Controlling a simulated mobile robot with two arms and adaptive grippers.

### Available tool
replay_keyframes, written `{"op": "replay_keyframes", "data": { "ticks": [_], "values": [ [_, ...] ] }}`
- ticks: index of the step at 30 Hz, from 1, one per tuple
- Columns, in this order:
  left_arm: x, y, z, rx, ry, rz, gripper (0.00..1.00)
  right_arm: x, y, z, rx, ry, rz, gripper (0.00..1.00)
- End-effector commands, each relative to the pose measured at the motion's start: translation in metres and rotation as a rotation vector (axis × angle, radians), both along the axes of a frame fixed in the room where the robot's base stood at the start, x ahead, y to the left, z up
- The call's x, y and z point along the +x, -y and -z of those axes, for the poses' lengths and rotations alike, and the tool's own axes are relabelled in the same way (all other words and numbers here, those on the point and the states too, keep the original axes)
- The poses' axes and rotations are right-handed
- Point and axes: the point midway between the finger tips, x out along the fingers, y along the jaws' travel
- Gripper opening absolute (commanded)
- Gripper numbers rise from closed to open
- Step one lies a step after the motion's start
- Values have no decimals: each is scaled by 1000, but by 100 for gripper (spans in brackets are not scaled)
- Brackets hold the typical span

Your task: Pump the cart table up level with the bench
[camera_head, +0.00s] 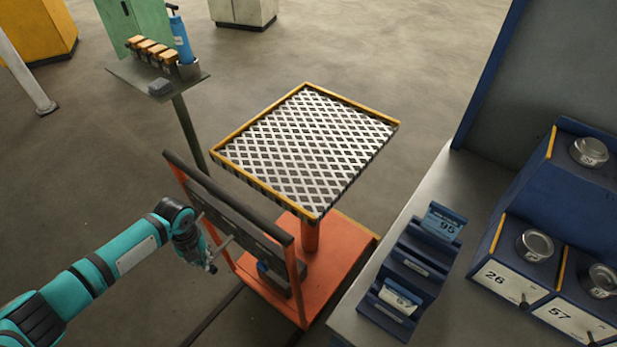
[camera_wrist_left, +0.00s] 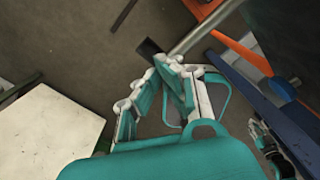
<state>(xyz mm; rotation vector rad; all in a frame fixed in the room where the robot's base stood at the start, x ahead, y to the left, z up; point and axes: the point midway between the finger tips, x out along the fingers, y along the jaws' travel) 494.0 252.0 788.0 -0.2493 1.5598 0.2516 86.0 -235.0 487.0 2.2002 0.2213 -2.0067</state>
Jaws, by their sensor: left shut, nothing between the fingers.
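The cart has an orange base (camera_head: 345,255) and a table (camera_head: 310,145) with a mesh top and yellow rim, raised on an orange column. A dark push frame (camera_head: 235,205) stands on its near left side. A grey lever rod (camera_head: 222,246) sticks out by this frame; in the left wrist view the rod (camera_wrist_left: 205,28) ends in a dark grip. My left gripper (camera_head: 211,267) is at the rod's outer end, shut and empty; in the left wrist view its fingers (camera_wrist_left: 172,64) lie close to the grip. Contact cannot be told.
The grey bench (camera_head: 440,190) stands right of the cart, with a blue rack (camera_head: 410,270) and blue bins (camera_head: 560,200) holding round tins. A post-mounted shelf (camera_head: 195,80) with orange-topped items stands behind left. Open floor lies at the left.

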Motion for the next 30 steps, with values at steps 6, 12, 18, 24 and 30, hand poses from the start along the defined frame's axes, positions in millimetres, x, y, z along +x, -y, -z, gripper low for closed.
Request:
{"op": "replay_keyframes", "data": {
  "ticks": [6, 12, 18, 24, 30],
  "values": [
    [2, 1, -28, 1, 2, 0, 0, 0, 0, -24, 0, 0, 0, 0],
    [4, 3, -48, 1, 2, 0, 0, 0, 0, -40, -1, 0, 0, 0],
    [6, 4, -66, 0, 3, 0, 0, 0, 1, -56, -1, 0, 0, 0],
    [6, 5, -67, -1, 3, 0, 0, 0, 1, -56, -1, 0, -1, 0],
    [6, 5, -67, -1, 3, 0, 0, 0, 1, -56, -1, 0, 0, 0]
  ]
}}
